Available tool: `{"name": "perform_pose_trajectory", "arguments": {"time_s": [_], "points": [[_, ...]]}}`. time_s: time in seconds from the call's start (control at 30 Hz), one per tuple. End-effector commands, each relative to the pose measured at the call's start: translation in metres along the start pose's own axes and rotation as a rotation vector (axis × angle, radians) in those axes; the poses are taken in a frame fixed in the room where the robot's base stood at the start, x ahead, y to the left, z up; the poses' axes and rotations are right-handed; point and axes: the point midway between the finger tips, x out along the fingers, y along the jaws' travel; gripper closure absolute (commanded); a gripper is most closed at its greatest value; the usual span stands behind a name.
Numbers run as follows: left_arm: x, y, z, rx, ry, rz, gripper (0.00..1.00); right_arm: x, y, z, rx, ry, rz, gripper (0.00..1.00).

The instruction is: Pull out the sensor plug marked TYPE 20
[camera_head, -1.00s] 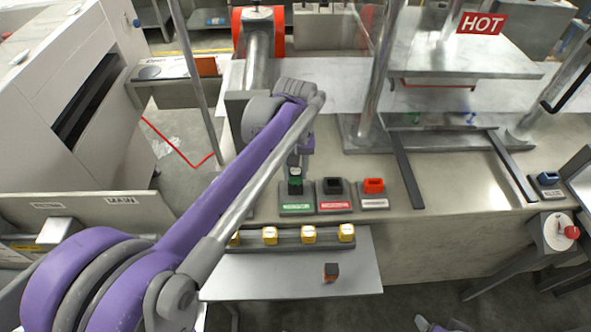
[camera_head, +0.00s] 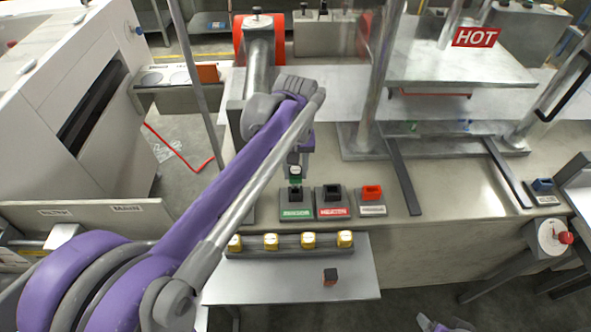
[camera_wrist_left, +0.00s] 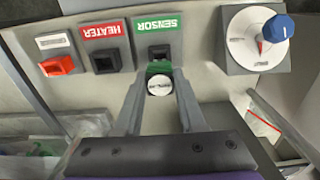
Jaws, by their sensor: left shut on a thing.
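My left gripper (camera_head: 295,174) is shut on a green plug (camera_wrist_left: 158,69) with a round white cap (camera_wrist_left: 159,86). The cap carries small dark lettering that I cannot read. The plug is held above the socket block labelled SENSOR (camera_head: 295,204), in line with it. The block's dark opening shows below the plug in the head view and just beyond it in the left wrist view (camera_wrist_left: 159,52). The plug looks clear of the opening.
Beside it stand the HEATER block (camera_head: 332,202) with a dark socket and a block with a red plug (camera_head: 372,192). Several yellow-capped plugs sit in a rack (camera_head: 290,249) in front. A small dark block (camera_head: 330,277) lies on the shelf. A dial with a blue knob (camera_wrist_left: 278,28) is close by.

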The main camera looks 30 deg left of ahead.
Motion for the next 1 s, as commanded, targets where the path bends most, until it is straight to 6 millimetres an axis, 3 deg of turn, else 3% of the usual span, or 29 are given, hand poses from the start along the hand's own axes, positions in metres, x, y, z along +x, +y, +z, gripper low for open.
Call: {"name": "perform_pose_trajectory", "arguments": {"time_s": [0.57, 1.0], "points": [[-0.01, 0.0, 0.0, 0.0, 0.0, 0.0, 1.0, -0.006, 0.0, -0.006, 0.0, 0.004, 0.0, 0.24], [-0.04, 0.0, -0.001, 0.0, 0.002, 0.001, 1.0, -0.024, 0.0, -0.024, 0.0, 0.02, 0.0, 0.24]]}}
